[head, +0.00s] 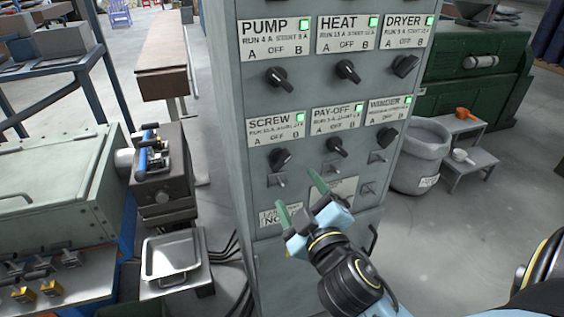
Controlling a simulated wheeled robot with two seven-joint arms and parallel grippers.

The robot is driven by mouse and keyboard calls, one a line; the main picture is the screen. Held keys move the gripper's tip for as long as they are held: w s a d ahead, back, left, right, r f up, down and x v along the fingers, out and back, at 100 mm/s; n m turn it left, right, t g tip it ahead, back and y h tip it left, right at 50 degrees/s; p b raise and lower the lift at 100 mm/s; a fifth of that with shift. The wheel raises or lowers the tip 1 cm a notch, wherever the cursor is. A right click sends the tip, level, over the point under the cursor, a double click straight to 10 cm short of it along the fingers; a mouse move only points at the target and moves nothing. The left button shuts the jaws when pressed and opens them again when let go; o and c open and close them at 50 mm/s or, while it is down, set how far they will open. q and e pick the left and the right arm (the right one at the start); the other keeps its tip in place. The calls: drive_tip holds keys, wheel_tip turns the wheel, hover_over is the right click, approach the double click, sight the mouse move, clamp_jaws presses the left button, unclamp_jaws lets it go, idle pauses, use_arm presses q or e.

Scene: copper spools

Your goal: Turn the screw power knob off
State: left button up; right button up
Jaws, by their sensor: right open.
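The screw power knob (279,158) is a black rotary knob on the grey control cabinet (238,185), under the SCREW label (275,127) with its A, OFF and B marks. Its grip looks slanted towards the upper right, but I cannot tell its exact setting. The green lamp (300,116) on the label is lit. My right gripper (299,197) is open and empty, with green fingertips spread apart. It is in front of the panel, below and slightly right of the screw knob, apart from it. My left gripper is not in view.
The pay-off knob (337,146) and winder knob (387,138) sit to the right in the same row. The pump knob (277,77), heat knob (347,71) and dryer knob (405,66) are above. Small toggle switches (279,181) lie below.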

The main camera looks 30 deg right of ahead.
sight(281, 165)
drive_tip(key=p+x, duration=0.1)
drive_tip(key=x, duration=0.9)
drive_tip(key=shift+w, duration=0.2)
drive_tip(key=c, duration=1)
drive_tip(key=shift+p, duration=0.3)
drive_tip(key=n+p, duration=0.2)
drive_tip(key=n, duration=0.2)
drive_tip(key=shift+a+p, duration=0.1)
drive_tip(key=shift+p, duration=0.2)
drive_tip(key=n+p, duration=0.2)
drive_tip(key=n, duration=0.2)
drive_tip(key=shift+f, duration=0.15)
drive_tip(key=shift+n, duration=0.5)
